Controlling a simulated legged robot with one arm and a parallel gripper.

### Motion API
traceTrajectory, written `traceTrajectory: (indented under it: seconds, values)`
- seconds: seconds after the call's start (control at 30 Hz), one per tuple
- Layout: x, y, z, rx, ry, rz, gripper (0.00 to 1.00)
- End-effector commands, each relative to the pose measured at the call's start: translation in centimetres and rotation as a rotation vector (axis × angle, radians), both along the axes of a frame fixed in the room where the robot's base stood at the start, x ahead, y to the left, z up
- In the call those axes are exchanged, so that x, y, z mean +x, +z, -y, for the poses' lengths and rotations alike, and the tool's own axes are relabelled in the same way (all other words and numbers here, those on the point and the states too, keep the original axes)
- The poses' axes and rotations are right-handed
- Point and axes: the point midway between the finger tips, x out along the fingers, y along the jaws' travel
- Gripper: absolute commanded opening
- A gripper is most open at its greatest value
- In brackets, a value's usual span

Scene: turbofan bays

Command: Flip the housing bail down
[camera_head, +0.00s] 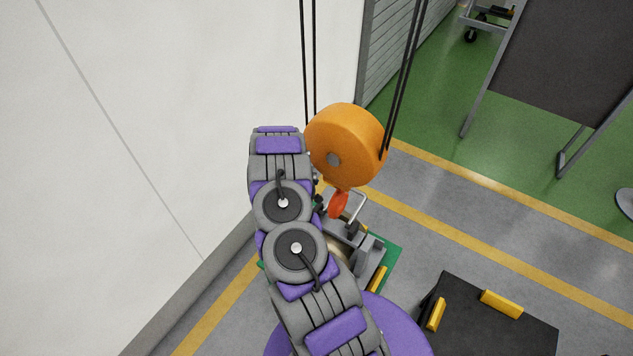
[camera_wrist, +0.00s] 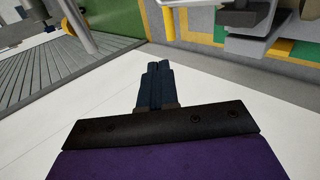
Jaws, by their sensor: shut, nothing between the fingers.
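The bail looks to be a thin pale metal loop (camera_head: 356,207) standing up from a grey metal housing (camera_head: 350,237), just right of my arm in the head view. My arm covers the housing's left side. An orange hoist block (camera_head: 345,142) hangs over it, with a red-orange hook (camera_head: 339,203) beside the loop. My gripper (camera_wrist: 158,68) shows in the wrist view with its dark fingers shut together and empty. A grey metal part (camera_wrist: 262,45) is at the top right there, apart from the fingers. In the head view the fingers are hidden or too small to tell.
Cables (camera_head: 308,60) run up from the hoist block. A white wall (camera_head: 120,150) closes off the left side. A black box with yellow handles (camera_head: 485,320) stands at the lower right. A dark panel on legs (camera_head: 560,60) is at the back right. Striped grey floor (camera_head: 490,210) between them is open.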

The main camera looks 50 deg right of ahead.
Motion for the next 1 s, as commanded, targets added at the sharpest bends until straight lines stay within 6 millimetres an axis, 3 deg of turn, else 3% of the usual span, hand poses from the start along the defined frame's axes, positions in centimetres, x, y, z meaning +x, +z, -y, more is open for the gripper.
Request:
traceTrajectory:
  seconds: [0.5, 1.0]
  values:
    - [-0.4, 5.9, -6.4, 0.001, 0.001, 0.001, 0.00]
    - [-0.6, 7.1, -7.8, 0.002, -0.001, 0.000, 0.00]
